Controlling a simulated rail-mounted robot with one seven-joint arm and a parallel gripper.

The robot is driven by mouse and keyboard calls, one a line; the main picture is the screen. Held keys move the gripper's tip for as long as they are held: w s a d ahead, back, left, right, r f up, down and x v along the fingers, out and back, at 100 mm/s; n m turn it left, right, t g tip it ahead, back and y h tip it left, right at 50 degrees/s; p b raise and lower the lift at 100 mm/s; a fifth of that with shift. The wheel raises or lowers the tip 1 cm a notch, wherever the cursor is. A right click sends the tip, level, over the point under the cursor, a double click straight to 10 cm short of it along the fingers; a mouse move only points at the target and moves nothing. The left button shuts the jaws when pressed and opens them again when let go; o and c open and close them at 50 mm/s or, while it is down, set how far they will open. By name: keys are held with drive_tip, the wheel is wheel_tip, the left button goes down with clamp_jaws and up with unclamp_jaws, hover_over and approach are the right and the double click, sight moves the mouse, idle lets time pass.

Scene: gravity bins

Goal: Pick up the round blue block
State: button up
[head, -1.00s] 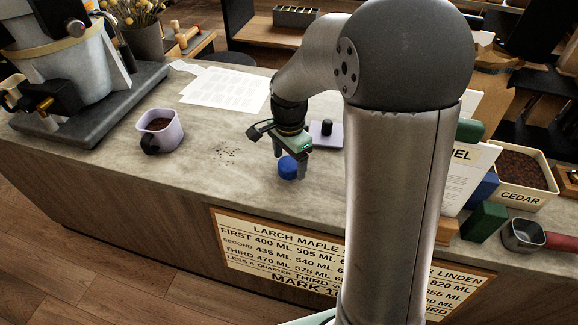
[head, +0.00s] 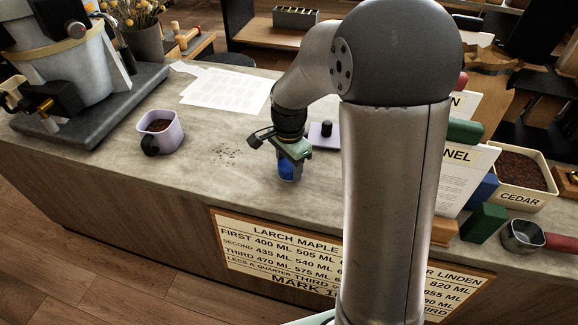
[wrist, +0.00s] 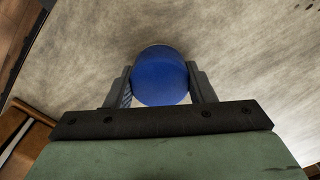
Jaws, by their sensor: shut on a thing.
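The round blue block (head: 287,170) is on the grey counter (head: 225,190), near its front edge and above the lettered sign. My gripper (head: 288,176) is lowered over it and shut on it. In the wrist view the blue block (wrist: 160,76) sits between the two fingers of my gripper (wrist: 161,84), one touching each side. From the head view the gripper hides part of the block. I cannot tell whether the block is clear of the counter.
A lilac cup (head: 160,133) with dark contents stands to the left, beside scattered dark grains (head: 226,153). A small lilac slab with a black knob (head: 325,134) is just behind the gripper. Green blocks (head: 484,222), a CEDAR bin (head: 522,195) and a metal scoop (head: 523,236) are at right.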

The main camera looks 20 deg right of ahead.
drive_tip(key=shift+r, duration=0.4)
drive_tip(key=r, duration=0.2)
drive_tip(key=shift+s+d+r, duration=0.15)
drive_tip(key=shift+d+r, duration=0.05)
drive_tip(key=shift+r, duration=0.1)
drive_tip(key=s+d+r+b, duration=0.2)
drive_tip(key=s+d+r, duration=0.6)
drive_tip(key=s+r, duration=0.1)
drive_tip(key=shift+s+d+r, duration=0.15)
drive_tip(key=shift+s+d, duration=0.1)
drive_tip(key=shift+s, duration=0.6)
